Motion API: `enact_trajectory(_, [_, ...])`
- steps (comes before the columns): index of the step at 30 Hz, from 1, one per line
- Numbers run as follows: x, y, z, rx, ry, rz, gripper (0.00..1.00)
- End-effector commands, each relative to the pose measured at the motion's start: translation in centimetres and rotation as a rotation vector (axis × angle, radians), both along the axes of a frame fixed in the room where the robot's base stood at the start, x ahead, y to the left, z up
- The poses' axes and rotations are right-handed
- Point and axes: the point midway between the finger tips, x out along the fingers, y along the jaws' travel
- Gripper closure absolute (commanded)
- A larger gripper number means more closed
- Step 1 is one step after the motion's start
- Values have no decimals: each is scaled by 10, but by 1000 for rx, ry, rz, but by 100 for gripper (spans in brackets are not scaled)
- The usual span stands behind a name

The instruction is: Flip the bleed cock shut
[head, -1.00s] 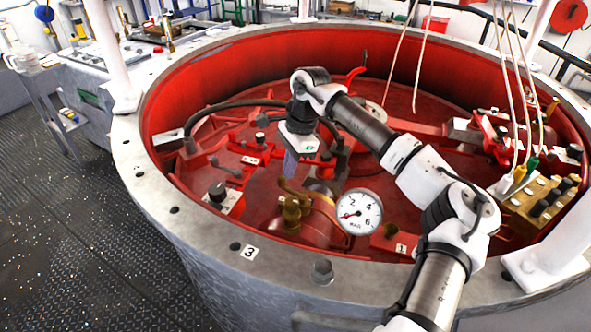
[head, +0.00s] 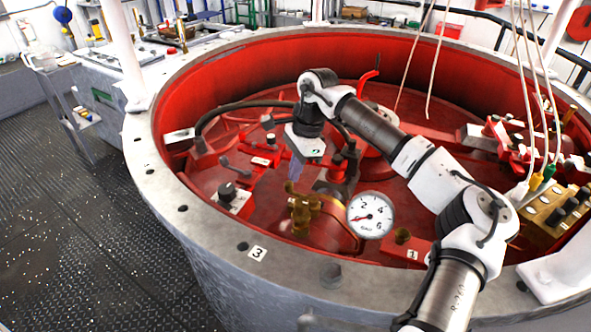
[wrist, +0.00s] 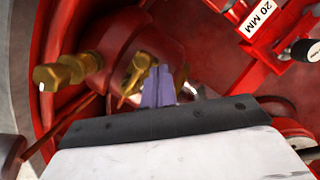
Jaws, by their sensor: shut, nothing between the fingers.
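The bleed cock (head: 302,212) is a brass valve on the red lid, left of the round pressure gauge (head: 370,215). In the wrist view, a brass fitting (wrist: 62,72) projects left from a red boss. A brass piece like a lever (wrist: 136,82) shows just left of the fingertips. My gripper (head: 297,178) points down above the cock, its purple fingers shut and empty. The fingertips (wrist: 158,88) look very close to the brass. I cannot tell whether they touch it, and they partly hide it. The exact angle of the handle is unclear.
A black knob block (head: 229,197) stands to the left. A black-and-red post (head: 344,170) stands close right of my gripper. The grey riveted rim (head: 215,235) surrounds the lid. White cables (head: 535,90) hang at the right above a brass manifold (head: 550,208).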

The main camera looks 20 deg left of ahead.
Motion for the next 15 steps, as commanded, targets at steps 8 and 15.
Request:
enact_trajectory(8, [3,-2,22,2,-1,1,100])
enact_trajectory(15, [14,-13,75,0,-3,-1,100])
